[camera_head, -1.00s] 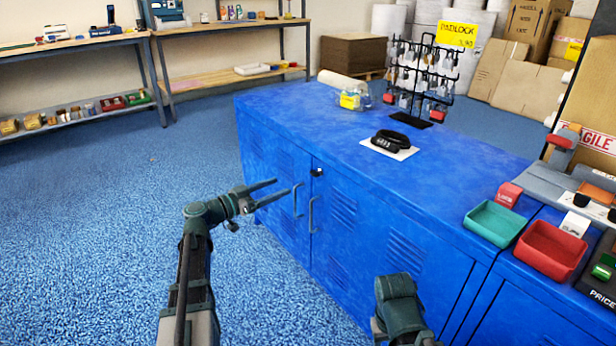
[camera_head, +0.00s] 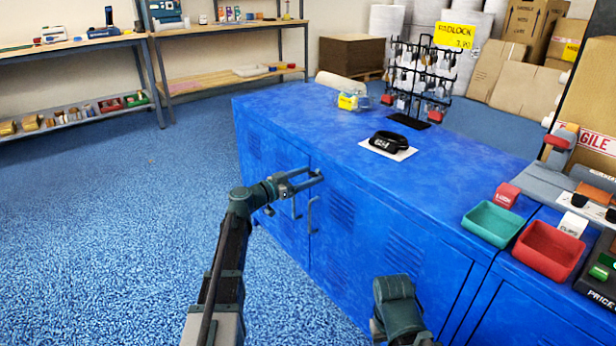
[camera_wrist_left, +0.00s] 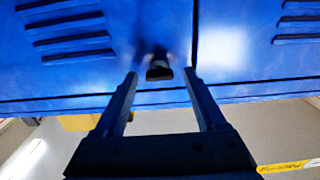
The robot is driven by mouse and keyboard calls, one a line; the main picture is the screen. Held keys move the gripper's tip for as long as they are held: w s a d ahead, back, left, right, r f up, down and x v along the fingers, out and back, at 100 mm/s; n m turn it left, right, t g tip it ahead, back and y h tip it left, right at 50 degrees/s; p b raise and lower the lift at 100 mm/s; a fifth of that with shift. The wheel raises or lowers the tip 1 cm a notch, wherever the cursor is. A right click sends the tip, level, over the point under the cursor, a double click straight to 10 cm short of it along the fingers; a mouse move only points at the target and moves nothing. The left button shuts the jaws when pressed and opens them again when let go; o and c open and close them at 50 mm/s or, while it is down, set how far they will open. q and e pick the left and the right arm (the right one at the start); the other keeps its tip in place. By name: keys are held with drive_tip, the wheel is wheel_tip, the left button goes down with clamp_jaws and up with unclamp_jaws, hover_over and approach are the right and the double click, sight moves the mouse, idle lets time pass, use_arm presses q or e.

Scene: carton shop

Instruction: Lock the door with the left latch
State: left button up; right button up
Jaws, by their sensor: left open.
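A small dark latch (camera_wrist_left: 159,68) sits near the cabinet's top edge, close beside the door seam (camera_wrist_left: 195,35), in the left wrist view. In the head view my left gripper covers the latch's place. My left gripper (camera_head: 312,178) is open at the top of the doors; in the wrist view its fingers (camera_wrist_left: 160,76) stand either side of the latch, with no clear contact. My right gripper is out of view; only my right arm shows.
On the cabinet top lie a black device on a white card (camera_head: 388,145), a padlock rack (camera_head: 420,80) and a wrapped roll (camera_head: 343,83). Green (camera_head: 493,224) and red (camera_head: 548,250) trays stand at the right. The blue floor at the left is clear.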

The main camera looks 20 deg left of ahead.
use_arm(q)
clamp_jaws()
drive_tip(key=shift+n, duration=0.3)
drive_tip(key=n, duration=0.8)
drive_tip(key=shift+w+a+f+n, duration=0.1)
drive_tip(key=shift+n, duration=0.2)
drive_tip(key=n, duration=0.8)
drive_tip(key=shift+f, duration=0.1)
drive_tip(key=shift+n, duration=0.5)
